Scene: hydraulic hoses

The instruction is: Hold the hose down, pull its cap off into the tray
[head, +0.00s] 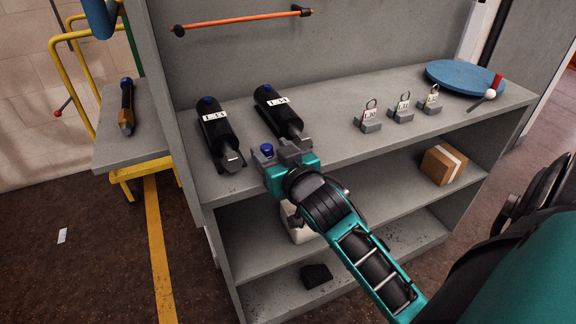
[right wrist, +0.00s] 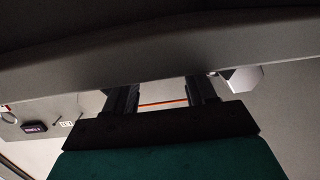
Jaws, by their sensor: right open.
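Two black hoses with white labels lie side by side on the grey shelf top: a left hose (head: 218,137) and a right hose (head: 279,112). Each has a blue cap at its far end, the left cap (head: 207,101) and the right cap (head: 265,89), and a grey metal near end. My right gripper (head: 281,150) is open at the shelf's front edge, close to the right hose's near end. A small blue piece (head: 267,149) shows beside its left finger; whether they touch is unclear. In the right wrist view the fingers (right wrist: 162,95) are apart with nothing between them. My left gripper is out of view.
A round blue tray-like disc (head: 459,75) lies at the right, with a red and white item (head: 491,88) by it. Several tagged grey blocks (head: 401,112) stand mid-shelf. An orange rod (head: 245,18) is on the back panel. A cardboard box (head: 442,164) sits below.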

